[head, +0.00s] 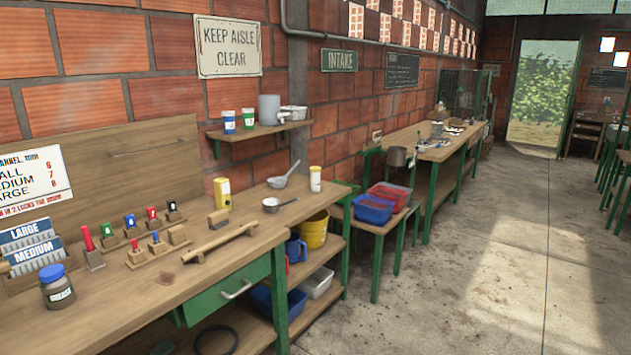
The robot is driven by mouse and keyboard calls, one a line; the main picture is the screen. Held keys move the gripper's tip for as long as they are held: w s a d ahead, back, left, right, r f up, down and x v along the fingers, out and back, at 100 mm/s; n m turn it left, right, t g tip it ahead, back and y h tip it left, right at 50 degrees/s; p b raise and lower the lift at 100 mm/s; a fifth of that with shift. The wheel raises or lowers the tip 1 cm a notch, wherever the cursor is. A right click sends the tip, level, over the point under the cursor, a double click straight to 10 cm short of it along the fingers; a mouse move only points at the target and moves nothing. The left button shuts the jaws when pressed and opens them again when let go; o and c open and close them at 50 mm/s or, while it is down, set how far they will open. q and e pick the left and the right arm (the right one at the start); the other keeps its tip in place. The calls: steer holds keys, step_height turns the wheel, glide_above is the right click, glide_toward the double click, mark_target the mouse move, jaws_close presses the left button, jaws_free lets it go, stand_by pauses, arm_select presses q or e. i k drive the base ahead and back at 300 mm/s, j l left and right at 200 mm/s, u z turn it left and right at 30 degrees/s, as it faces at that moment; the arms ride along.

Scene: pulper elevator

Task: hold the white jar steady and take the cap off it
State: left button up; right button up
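A small white jar (315,182) stands upright near the far right end of the wooden workbench (205,280). A yellow cap (315,169) sits on top of it. A second jar (58,292), clear with dark contents and a pale label, stands at the near left of the bench with a blue lid (51,272) on. Neither of my grippers shows in the head view, and nothing touches the white jar.
Red (389,196) and blue (373,209) bins sit on a lower table at right. The aisle floor (480,270) is clear.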

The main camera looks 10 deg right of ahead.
mark_target(314, 177)
steer(key=i+l+z, duration=1.1)
steer(key=i, duration=0.25)
steer(key=i+z, duration=0.35)
steer(key=i+u, duration=0.25)
steer(key=i, duration=0.2)
steer(key=i+u, duration=0.25)
steer(key=i, duration=0.25)
steer(key=i+l+u, duration=0.2)
steer(key=i, duration=0.25)
steer(key=i+l+u, duration=0.25)
steer(key=i, duration=0.2)
